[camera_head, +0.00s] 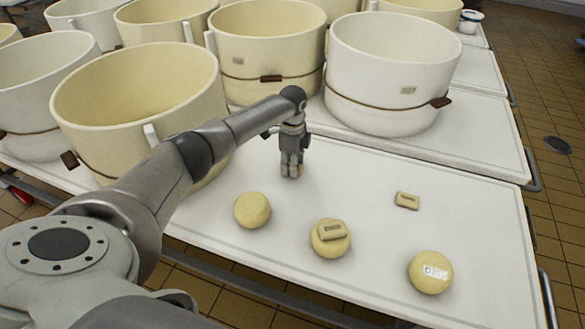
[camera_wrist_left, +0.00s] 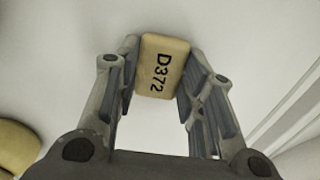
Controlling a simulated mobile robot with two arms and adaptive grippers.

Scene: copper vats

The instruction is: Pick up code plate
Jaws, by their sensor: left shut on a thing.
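A cream code plate marked D372 (camera_wrist_left: 163,67) sits between the fingers of my left gripper (camera_wrist_left: 158,88) in the left wrist view. The gripper is shut on it. In the head view my left gripper (camera_head: 291,168) points down close to the white table, in front of the vats, and its fingers mostly hide the held plate. A second code plate (camera_head: 407,201) lies flat on the table at the right. A third code plate (camera_head: 332,229) rests on top of the middle round cheese (camera_head: 330,242). My right gripper does not show.
A plain round cheese (camera_head: 252,210) is at the left, and one with a white label (camera_head: 430,276) is at the right. Large cream vats, including a white one (camera_head: 385,85), stand behind the gripper. The white table (camera_head: 470,225) has clear room on the right.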

